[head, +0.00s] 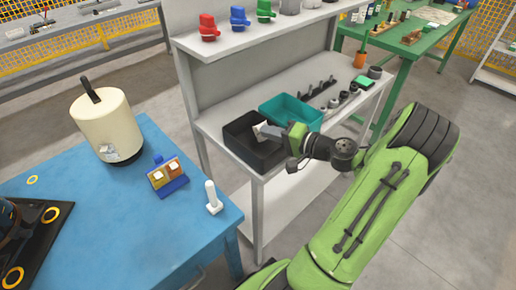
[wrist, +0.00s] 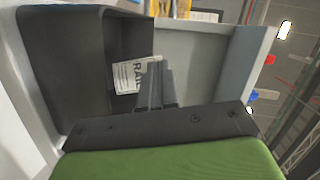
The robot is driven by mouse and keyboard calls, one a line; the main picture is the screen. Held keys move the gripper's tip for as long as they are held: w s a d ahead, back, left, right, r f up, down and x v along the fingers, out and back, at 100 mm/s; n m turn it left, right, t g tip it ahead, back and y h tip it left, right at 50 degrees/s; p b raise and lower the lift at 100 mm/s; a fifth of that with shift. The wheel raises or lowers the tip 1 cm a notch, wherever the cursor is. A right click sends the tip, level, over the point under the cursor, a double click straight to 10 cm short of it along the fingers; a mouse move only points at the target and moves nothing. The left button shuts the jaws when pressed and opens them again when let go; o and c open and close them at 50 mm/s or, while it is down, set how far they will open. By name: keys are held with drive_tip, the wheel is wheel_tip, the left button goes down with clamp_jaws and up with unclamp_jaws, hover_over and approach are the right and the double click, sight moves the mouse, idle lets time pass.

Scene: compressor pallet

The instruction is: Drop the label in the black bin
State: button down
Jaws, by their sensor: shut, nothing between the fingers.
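The label is a small white printed tag (wrist: 128,78) beside my fingertips in the wrist view, seen against the inside of the black bin (wrist: 75,60). In the head view the pale label (head: 258,129) shows at my fingertips, over the black bin (head: 237,148) on the grey shelf. Whether the label touches the bin's wall or floor cannot be told. My gripper (wrist: 154,82) is shut with nothing between its fingers. It also shows in the head view (head: 270,131), reaching over the bin from the right.
A teal bin (head: 290,108) stands right beside the black bin. Small dark parts (head: 330,95) stand farther right on the grey shelf (head: 215,120). Red, blue and green valves sit on the upper shelf. A blue table (head: 110,220) with a cream tank (head: 107,125) stands at left.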

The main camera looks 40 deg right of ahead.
drive_tip(key=shift+r, duration=0.1)
drive_tip(key=c, duration=1.3)
unclamp_jaws()
drive_tip(key=shift+s, duration=0.1)
drive_tip(key=p+v, duration=0.4)
drive_tip(key=v, duration=1.1)
drive_tip(key=shift+s+d, duration=0.1)
drive_tip(key=shift+s, duration=0.15)
